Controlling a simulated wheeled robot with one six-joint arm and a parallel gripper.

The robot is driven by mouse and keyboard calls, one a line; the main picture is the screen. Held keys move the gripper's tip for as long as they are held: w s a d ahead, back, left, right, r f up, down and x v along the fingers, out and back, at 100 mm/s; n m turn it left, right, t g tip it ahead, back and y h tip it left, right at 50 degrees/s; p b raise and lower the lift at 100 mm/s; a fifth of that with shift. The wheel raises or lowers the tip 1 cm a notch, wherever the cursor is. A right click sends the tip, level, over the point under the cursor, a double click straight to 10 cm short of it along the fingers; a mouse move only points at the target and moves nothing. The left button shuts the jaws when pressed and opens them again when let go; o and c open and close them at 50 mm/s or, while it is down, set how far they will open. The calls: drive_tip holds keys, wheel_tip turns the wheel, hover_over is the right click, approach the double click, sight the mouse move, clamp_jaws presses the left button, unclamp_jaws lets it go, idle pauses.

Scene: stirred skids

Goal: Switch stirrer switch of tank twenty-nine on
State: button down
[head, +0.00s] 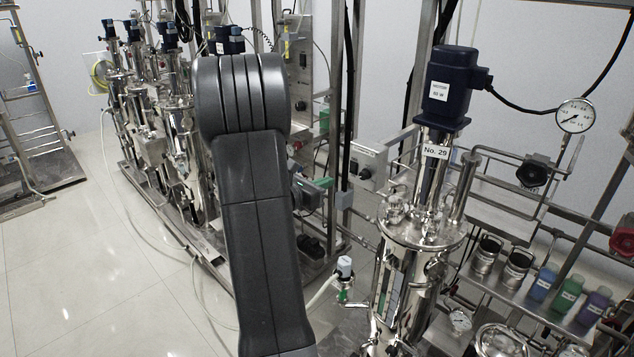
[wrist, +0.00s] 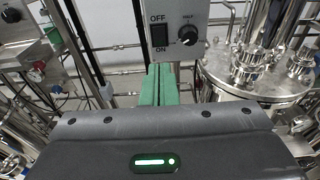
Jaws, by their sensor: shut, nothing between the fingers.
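Tank No. 29 (head: 425,235) is a steel vessel with a dark blue motor (head: 448,85) and a "No. 29" label (head: 435,151), right of centre in the head view. Left of it is a grey switch box (head: 366,168), which also shows at the top of the wrist view (wrist: 202,10). The box bears a black rocker switch (wrist: 160,35) marked OFF above and ON below. I cannot tell which way the rocker is set. My gripper (wrist: 160,72) is shut and empty, its green fingertips just below the rocker in the wrist picture. In the head view my gripper (head: 323,183) is partly hidden by my arm.
A black knob (wrist: 187,36) sits right of the rocker. The tank lid (wrist: 250,75) with fittings lies close on the right in the wrist view. Pipes and frame bars surround the box. Other skids stand behind my arm. Open tiled floor (head: 80,270) lies to the left.

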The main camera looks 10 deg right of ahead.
sight(352, 171)
drive_tip(key=p+x, duration=0.2)
drive_tip(key=x, duration=0.6)
drive_tip(key=shift+w+d+p, duration=0.15)
drive_tip(key=shift+d+p, duration=0.1)
drive_tip(key=shift+p, duration=0.05)
drive_tip(key=shift+f, duration=0.1)
drive_tip(key=shift+w+d+f+b, duration=0.1)
drive_tip(key=shift+f+b, duration=0.15)
drive_tip(key=shift+b, duration=0.8)
drive_tip(key=shift+h+b, duration=0.3)
drive_tip(key=shift+b, duration=0.85)
drive_tip(key=shift+t+b, duration=0.3)
drive_tip(key=shift+b, duration=0.75)
drive_tip(key=shift+w+r, duration=0.1)
drive_tip(key=shift+r, duration=0.25)
drive_tip(key=shift+d, duration=0.1)
